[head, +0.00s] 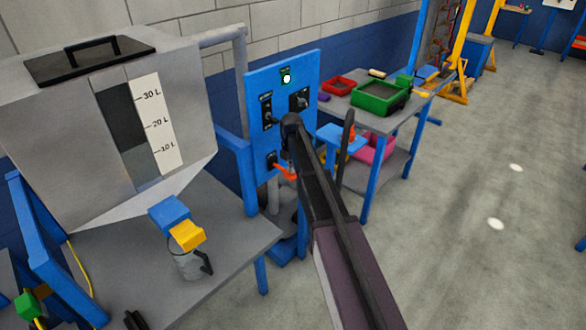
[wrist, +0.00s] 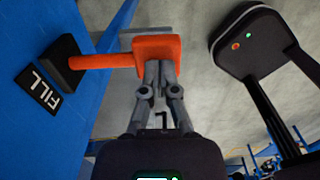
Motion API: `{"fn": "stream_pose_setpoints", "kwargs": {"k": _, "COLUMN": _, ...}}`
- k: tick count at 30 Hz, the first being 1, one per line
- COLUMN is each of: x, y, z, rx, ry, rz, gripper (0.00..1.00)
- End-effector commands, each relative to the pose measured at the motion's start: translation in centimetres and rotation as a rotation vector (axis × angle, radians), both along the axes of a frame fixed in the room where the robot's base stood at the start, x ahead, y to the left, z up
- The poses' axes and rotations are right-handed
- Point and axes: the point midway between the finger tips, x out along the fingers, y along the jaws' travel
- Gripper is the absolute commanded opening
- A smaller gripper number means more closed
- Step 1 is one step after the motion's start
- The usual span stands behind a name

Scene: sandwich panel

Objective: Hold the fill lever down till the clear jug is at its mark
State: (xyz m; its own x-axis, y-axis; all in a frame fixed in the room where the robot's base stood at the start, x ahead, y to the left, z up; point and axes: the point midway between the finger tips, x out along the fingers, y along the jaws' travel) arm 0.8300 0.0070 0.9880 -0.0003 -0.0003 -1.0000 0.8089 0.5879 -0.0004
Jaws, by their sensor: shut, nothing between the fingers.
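The orange fill lever (head: 285,173) sticks out low on the blue panel (head: 310,80). In the wrist view its orange paddle (wrist: 158,50) is on a stem from a black base, beside a FILL label (wrist: 49,86). My gripper (wrist: 160,75) is shut and empty, its fingertips right at the paddle's edge; I cannot tell whether they press on it. In the head view my arm hides most of the gripper. The clear jug (head: 188,264) stands on the grey bench under a yellow spout (head: 187,235). Its mark and level are too small to read.
A grey hopper (head: 60,130) with a litre scale (head: 156,125) stands behind the jug. The panel also has black switches and a lit green lamp (head: 287,77). A table to the right holds a green tray (head: 380,98) and a red tray (head: 339,86). Open floor lies at right.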

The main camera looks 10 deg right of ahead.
Motion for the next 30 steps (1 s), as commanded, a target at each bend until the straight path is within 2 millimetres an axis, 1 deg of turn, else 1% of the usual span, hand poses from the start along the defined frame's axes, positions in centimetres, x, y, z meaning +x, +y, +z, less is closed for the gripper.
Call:
{"fn": "stream_pose_setpoints", "kwargs": {"k": 16, "x": -0.1, "y": 0.0, "z": -0.4, "rx": 0.006, "ry": -0.008, "rz": 0.000, "gripper": 0.00}}
{"fn": "stream_pose_setpoints", "kwargs": {"k": 20, "x": -0.4, "y": -0.2, "z": -1.1, "rx": 0.034, "ry": -0.047, "rz": 0.000, "gripper": 0.00}}
{"fn": "stream_pose_setpoints", "kwargs": {"k": 27, "x": -0.6, "y": -0.3, "z": -3.0, "rx": 0.120, "ry": -0.164, "rz": 0.000, "gripper": 0.00}}
{"fn": "stream_pose_setpoints", "kwargs": {"k": 29, "x": -0.5, "y": -0.3, "z": -3.3, "rx": 0.129, "ry": -0.178, "rz": 0.000, "gripper": 0.00}}
{"fn": "stream_pose_setpoints", "kwargs": {"k": 30, "x": -0.4, "y": -0.2, "z": -3.0, "rx": 0.129, "ry": -0.178, "rz": 0.001, "gripper": 0.00}}
